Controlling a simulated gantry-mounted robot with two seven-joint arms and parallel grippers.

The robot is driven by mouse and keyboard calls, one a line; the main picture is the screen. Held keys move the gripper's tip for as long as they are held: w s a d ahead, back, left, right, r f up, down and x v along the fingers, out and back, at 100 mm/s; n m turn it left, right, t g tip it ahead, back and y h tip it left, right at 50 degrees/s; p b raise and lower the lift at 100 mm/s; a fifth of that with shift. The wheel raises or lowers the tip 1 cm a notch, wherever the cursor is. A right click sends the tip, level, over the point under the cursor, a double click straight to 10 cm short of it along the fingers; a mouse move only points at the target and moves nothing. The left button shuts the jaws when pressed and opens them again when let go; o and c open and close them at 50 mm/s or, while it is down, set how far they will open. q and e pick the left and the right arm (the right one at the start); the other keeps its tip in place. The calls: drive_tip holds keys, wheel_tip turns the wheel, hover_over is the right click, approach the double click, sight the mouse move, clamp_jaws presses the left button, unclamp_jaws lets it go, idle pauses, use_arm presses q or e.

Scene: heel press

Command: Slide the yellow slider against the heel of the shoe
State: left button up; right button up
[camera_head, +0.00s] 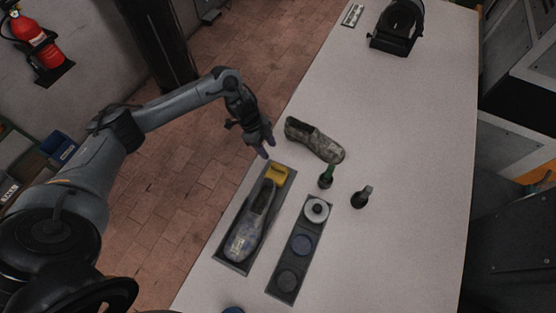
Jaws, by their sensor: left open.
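The yellow slider (276,174) sits at the far end of a dark base plate (233,262) on the table. A worn blue-grey shoe (250,222) lies on the same plate, toe toward the near end and heel toward the slider. The slider looks very close to the heel; I cannot tell whether they touch. My left gripper (266,147) is open and empty, just beyond and left of the slider, near the table's left edge. My right gripper is not in view.
A camouflage shoe (314,139) lies just right of my left gripper. Two dark bottles (326,177) (361,197) stand right of the slider. A tray (272,290) with round pieces lies right of the plate. The table's right side (420,200) is clear.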

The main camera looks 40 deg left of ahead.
sight(279, 166)
use_arm(q)
drive_tip(key=p+x, duration=0.1)
drive_tip(key=x, duration=0.9)
drive_tip(key=shift+d, duration=0.2)
clamp_jaws()
